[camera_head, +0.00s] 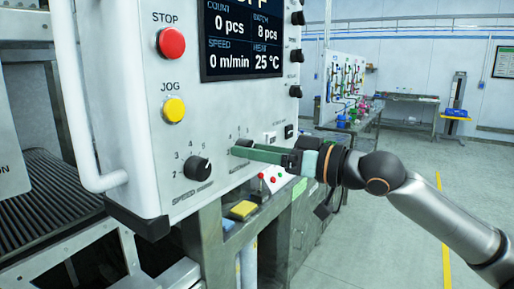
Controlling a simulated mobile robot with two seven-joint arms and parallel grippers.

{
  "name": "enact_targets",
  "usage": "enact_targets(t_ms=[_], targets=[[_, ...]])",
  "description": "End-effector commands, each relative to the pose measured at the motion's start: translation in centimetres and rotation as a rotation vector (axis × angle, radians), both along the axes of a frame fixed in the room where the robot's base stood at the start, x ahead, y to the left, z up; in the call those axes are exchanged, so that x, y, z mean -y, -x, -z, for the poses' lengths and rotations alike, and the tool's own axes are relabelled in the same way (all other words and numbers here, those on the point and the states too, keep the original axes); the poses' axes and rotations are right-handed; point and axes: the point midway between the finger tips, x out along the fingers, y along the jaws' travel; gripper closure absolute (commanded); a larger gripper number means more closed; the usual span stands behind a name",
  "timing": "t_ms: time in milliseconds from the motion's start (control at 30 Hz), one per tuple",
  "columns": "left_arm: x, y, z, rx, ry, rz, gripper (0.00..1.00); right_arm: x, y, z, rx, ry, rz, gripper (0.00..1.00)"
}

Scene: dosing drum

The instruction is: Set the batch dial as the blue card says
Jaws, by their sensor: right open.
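The batch dial (244,143) is a dark knob on the white control panel, right of the speed dial (198,168). It is mostly hidden behind my right gripper (238,151), whose green fingers reach in from the right. That gripper is open with its fingertips at the dial; I cannot tell whether they touch it. The dial's pointer and label are not readable. I cannot make out a blue card for certain. My left gripper is not in view.
A red STOP button (171,43) and yellow JOG button (174,110) sit left on the panel. A white tubular handle (105,181) runs along its left edge. A yellow object (243,210) lies below the panel. Open floor lies to the right.

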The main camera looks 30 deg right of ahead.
Motion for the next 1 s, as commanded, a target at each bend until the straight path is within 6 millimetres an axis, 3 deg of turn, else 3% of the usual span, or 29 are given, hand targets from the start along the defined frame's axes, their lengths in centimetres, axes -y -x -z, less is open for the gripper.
enact_targets(t_ms=[133,800,1000], targets=[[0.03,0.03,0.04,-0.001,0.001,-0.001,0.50,0.00,0.01,0.00,0.000,0.000,0.000,0.25],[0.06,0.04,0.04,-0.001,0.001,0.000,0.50,0.00,0.02,-0.01,0.000,0.000,0.000,1.00],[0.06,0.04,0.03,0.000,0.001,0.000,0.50,-0.01,0.03,-0.01,0.001,0.002,0.000,1.00]])
